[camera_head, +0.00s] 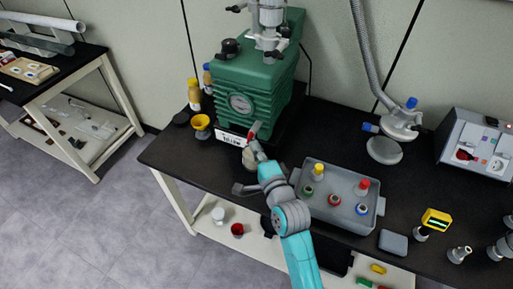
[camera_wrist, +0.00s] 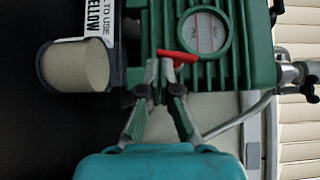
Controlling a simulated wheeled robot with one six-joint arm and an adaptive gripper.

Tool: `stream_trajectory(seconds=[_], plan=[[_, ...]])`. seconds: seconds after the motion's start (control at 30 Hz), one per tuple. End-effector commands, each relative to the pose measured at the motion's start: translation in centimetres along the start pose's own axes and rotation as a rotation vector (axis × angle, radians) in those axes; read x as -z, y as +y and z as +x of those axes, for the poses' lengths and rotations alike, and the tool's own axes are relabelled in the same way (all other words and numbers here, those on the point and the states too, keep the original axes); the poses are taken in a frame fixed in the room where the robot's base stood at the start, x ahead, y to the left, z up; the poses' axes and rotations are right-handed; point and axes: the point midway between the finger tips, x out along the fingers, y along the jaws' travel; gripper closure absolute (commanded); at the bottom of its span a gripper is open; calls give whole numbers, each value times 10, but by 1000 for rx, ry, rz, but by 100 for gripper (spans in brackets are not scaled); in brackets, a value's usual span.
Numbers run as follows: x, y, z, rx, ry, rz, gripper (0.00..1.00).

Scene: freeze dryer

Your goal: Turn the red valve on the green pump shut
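The green pump (camera_head: 258,82) stands at the back of the black bench. Its round gauge (camera_head: 240,103) faces front, and it also shows in the wrist view (camera_wrist: 206,33). The red valve (camera_head: 254,131) is a small lever low on the pump's front. In the wrist view the lever (camera_wrist: 180,56) lies nearly crosswise just beyond my fingertips. My gripper (camera_wrist: 160,64) is nearly shut, its two fingertips close together at the lever's left end. It looks shut, with no clear hold on the lever; I cannot tell whether it touches. The lever's stem is hidden.
A cream cylinder (camera_wrist: 75,65) sits beside the pump front, left in the wrist view. A yellow funnel (camera_head: 201,124) stands left of the pump. A grey tray (camera_head: 312,209) with several capped vials lies to the right of my arm. The bench's front-left corner is clear.

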Motion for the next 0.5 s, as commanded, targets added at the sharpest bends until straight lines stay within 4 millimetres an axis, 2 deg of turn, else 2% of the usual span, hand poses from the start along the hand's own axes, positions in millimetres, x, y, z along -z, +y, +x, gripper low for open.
stream_trajectory(seconds=[0.27,0.5], plan=[[-4,8,3,86,-2,89,100],[-8,11,8,93,-1,95,100]])
